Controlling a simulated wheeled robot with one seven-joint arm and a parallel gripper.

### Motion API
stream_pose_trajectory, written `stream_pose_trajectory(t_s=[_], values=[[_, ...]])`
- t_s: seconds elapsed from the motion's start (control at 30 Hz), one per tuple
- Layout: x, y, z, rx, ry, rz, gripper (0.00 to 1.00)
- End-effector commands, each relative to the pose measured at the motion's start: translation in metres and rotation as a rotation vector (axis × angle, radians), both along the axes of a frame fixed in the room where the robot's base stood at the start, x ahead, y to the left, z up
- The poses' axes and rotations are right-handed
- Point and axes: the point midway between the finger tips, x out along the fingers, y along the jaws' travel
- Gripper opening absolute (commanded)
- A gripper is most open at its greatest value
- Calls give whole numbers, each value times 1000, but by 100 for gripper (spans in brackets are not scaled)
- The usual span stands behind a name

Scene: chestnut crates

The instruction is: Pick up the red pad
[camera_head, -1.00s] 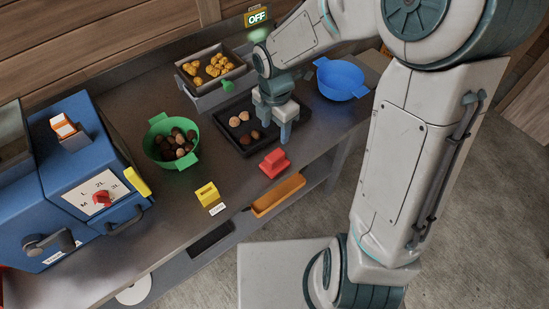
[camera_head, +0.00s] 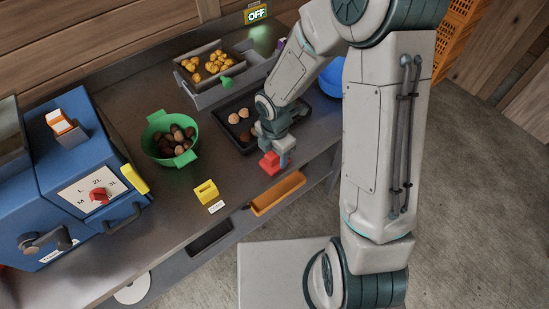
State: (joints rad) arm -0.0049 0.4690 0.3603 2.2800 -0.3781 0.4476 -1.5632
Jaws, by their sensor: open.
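The red pad (camera_head: 269,164) is a small stepped red block on the grey metal bench, near its front edge and just in front of the black tray. My gripper (camera_head: 277,158) is open and points down at the pad. Its fingers are low and overlap the pad's upper right part in the picture. I cannot tell whether they touch it. Part of the pad is hidden behind the gripper.
A black tray (camera_head: 224,134) with several chestnuts lies behind the pad. A green bowl (camera_head: 151,133) and a yellow block (camera_head: 206,192) stand to the left. An orange bin (camera_head: 277,193) hangs below the bench edge. A blue bowl (camera_head: 332,76) is partly behind my arm.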

Motion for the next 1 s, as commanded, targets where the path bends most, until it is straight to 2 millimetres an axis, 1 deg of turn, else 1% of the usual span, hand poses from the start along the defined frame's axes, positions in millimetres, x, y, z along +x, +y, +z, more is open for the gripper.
stream_pose_trajectory(t_s=[0.13,0.17,0.2,0.27,0.3,0.33,0.6,0.73,0.87,0.97,1.0], values=[[0,0,0,1,-1,0,55],[0,0,0,1,-1,0,46],[0,0,0,1,-1,0,35],[0,0,1,1,-1,-1,18],[0,0,1,1,-1,-1,7],[0,0,1,1,-1,-1,4],[0,0,1,1,-1,-1,4],[1,0,6,1,-3,-1,4],[1,0,19,2,-4,-2,4],[2,0,35,2,-6,-3,4],[2,0,43,2,-7,-3,4]])
